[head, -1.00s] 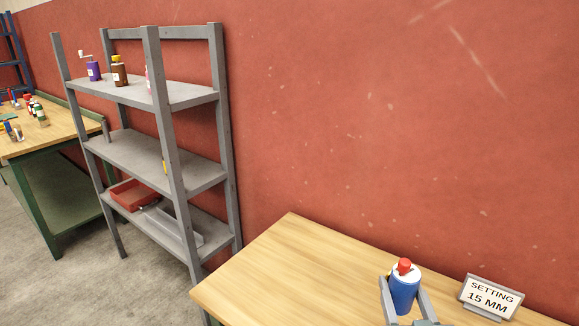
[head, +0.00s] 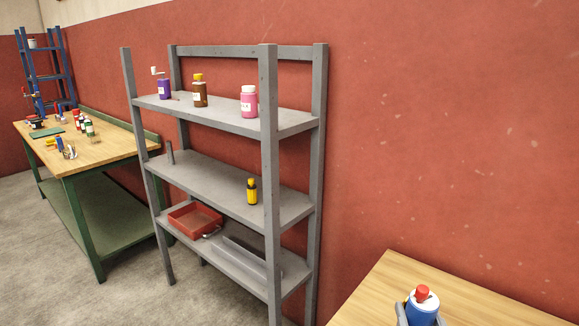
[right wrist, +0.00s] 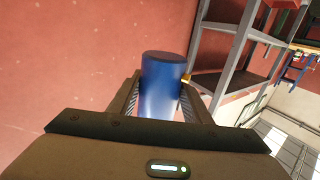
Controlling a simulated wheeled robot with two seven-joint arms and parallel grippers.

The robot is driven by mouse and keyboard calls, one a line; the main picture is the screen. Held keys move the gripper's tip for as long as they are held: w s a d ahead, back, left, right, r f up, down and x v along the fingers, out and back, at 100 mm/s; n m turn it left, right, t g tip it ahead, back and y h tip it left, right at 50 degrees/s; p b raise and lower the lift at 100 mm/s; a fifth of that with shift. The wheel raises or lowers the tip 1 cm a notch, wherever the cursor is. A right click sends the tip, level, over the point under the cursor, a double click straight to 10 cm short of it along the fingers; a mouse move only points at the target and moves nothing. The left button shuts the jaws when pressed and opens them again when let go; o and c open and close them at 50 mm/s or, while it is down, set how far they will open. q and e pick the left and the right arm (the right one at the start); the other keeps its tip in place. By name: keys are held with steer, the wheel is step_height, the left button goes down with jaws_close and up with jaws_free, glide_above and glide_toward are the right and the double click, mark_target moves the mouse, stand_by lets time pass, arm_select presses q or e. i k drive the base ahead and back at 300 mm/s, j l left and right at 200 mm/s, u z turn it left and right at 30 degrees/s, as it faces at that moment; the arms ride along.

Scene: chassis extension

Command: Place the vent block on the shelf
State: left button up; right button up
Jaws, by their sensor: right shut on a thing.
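A blue bottle-shaped thing with a white shoulder and red cap (head: 422,308) is held upright in my right gripper (head: 420,321) at the bottom right. It also shows as a blue cylinder in the right wrist view (right wrist: 161,85), between the fingers of the right gripper (right wrist: 160,100). I see nothing else that is clearly a vent block. The grey shelf (head: 218,117) stands left of the gripper, with three boards. It also shows in the right wrist view (right wrist: 222,28). My left gripper is not in view.
The top board holds purple (head: 164,88), brown (head: 200,93) and pink (head: 249,101) containers. A yellow-and-black bottle (head: 252,191) stands on the middle board; a red tray (head: 190,224) sits on the lowest. A wooden table (head: 395,275) is at bottom right, a cluttered workbench (head: 100,150) far left.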

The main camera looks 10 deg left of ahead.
mark_target(223, 186)
steer(key=i+j, duration=0.15)
steer(key=j, duration=0.2)
steer(key=i+j, duration=0.15)
steer(key=j, duration=0.25)
steer(key=i+j, duration=0.2)
steer(key=j, duration=0.15)
steer(key=i+j, duration=0.15)
steer(key=j, duration=0.25)
steer(key=i+j, duration=0.45)
steer(key=j, duration=0.15)
steer(key=i+j, duration=0.45)
steer(key=j, duration=0.15)
steer(key=i+j, duration=0.7)
